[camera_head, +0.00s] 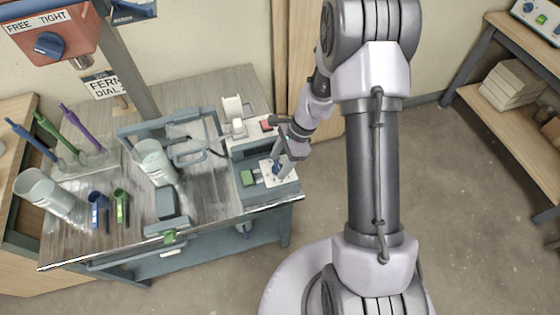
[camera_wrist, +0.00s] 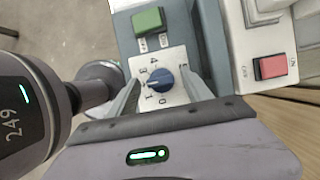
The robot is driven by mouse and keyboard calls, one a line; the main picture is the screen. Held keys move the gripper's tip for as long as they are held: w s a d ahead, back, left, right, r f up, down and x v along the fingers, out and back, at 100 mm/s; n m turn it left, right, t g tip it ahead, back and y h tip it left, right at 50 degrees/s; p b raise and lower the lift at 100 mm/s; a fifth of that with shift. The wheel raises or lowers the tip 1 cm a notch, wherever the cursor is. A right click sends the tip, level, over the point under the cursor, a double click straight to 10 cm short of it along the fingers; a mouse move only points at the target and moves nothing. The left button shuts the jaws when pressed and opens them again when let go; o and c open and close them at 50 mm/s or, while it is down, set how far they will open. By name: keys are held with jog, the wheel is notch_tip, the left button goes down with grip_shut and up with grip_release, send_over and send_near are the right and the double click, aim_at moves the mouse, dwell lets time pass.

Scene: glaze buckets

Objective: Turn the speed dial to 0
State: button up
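The speed dial is a round blue knob (camera_wrist: 160,79) on a white plate (camera_wrist: 172,60) with printed numbers around it. A pale pointer mark shows on the knob's left side, facing roughly the 2; the exact setting is hard to read. The 0 is printed below the knob in the wrist view. My gripper (camera_wrist: 161,84) is open, with one finger on each side of the knob and visible gaps between. In the head view my gripper (camera_head: 281,164) is over the right end of the workbench and partly hides the dial.
A green button (camera_wrist: 147,19) is beside the dial plate, and a red switch (camera_wrist: 271,68) is on a white box to the right. The workbench (camera_head: 75,245) also bears a clear bucket (camera_head: 154,162) under a metal frame, and several tools. Open floor lies to the right.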

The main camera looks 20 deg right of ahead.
grip_shut()
jog(key=shift+r+n, duration=0.1)
jog(key=shift+n, duration=0.2)
jog(key=n+g+p, duration=0.1)
jog(key=n+p, duration=0.1)
jog(key=shift+w+n, duration=0.1)
jog(key=shift+n, duration=0.2)
jog(key=n+g+p, duration=0.1)
jog(key=n, duration=0.1)
jog(key=n+p, duration=0.1)
jog(key=n, duration=0.1)
jog(key=shift+w+n+g+h, duration=0.15)
jog(key=shift+n+g+h, duration=0.15)
jog(key=shift+g+h, duration=0.1)
jog(key=n, duration=0.2)
jog(key=n+g+h+p, duration=0.1)
jog(key=n, duration=0.1)
jog(key=shift+a+n+h, duration=0.15)
jog(key=shift+n+h, duration=0.15)
jog(key=shift+w+a+n+g+h+p, duration=0.1)
jog(key=shift+n+g+h+p, duration=0.4)
jog(key=shift+n, duration=1.2)
jog(key=shift+o, duration=0.9)
grip_release()
